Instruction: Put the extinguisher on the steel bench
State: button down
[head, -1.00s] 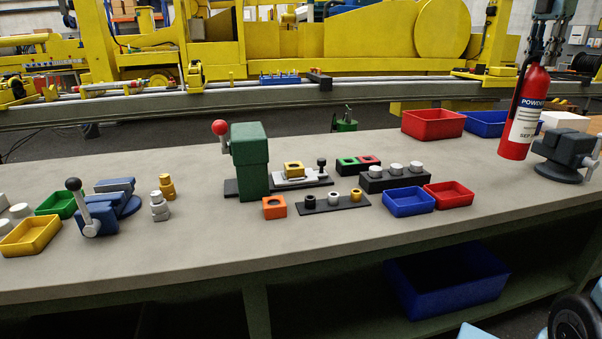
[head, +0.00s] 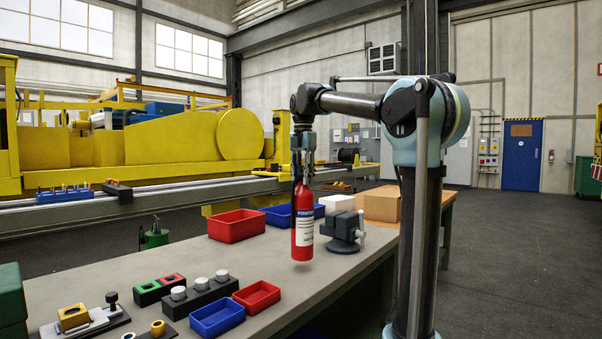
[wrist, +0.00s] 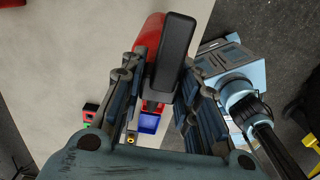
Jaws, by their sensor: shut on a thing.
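The red extinguisher (head: 302,226) hangs nearly upright below my gripper (head: 303,168) in the head view, over the right part of the grey-topped bench (head: 200,272). Its base is at or just above the bench top; a faint shadow lies under it, and I cannot tell whether it touches. My gripper is shut on its top end. In the wrist view the extinguisher's black handle (wrist: 172,52) lies between the fingers (wrist: 160,95), with part of its red body behind.
A dark grey vise (head: 343,230) stands close right of the extinguisher. A red bin (head: 236,226) and a blue bin (head: 280,215) are behind left. A cardboard box (head: 382,204) is at the far right end. Small bins and parts fill the near left.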

aim_at(303, 187)
jog(key=shift+f, duration=2.15)
jog(key=c, duration=1.2)
grip_release()
notch_tip(303, 187, up, 12)
